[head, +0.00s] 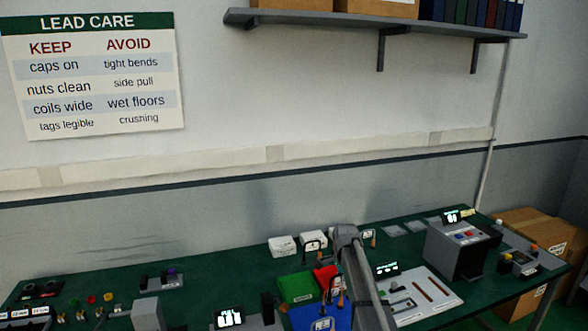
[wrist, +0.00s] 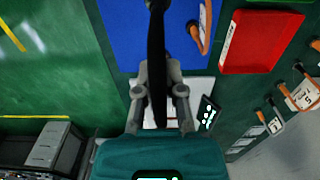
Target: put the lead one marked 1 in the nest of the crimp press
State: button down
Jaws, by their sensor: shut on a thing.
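My gripper (wrist: 157,92) is shut on a black, cable-like thing (wrist: 157,50) that rises from between its fingers to the top of the wrist view. No mark shows on it, so I cannot tell whether it is lead one. Behind it is a blue tray (wrist: 177,30) with an orange-ended lead (wrist: 204,30) in it. In the head view my arm stands over the bench and hides the gripper. A grey machine with a lit display (head: 458,250) stands at the right of the bench. I cannot tell whether it is the crimp press, and no nest is clearly visible.
A red tray (wrist: 262,38) lies right of the blue one, and several tagged leads (wrist: 298,97) are farther right. A green tray (head: 297,288) and a pale fixture board (head: 425,295) sit on the green bench (head: 205,275). Part of the bench's left side is bare.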

jog(key=shift+r+p, duration=2)
jog(key=shift+r, duration=0.35)
notch_tip(320, 180, down, 7)
jog(key=b, duration=0.7)
jog(key=shift+f, duration=0.2)
jog(key=shift+r, duration=0.15)
jog(key=shift+r+p, duration=0.55)
jog(key=shift+r, duration=0.05)
jog(key=shift+f, duration=0.1)
notch_tip(320, 180, down, 6)
jog(key=b, duration=0.6)
jog(key=shift+f, duration=0.2)
jog(key=shift+f+b, duration=1.75)
jog(key=shift+b, duration=0.3)
jog(key=shift+f, duration=0.1)
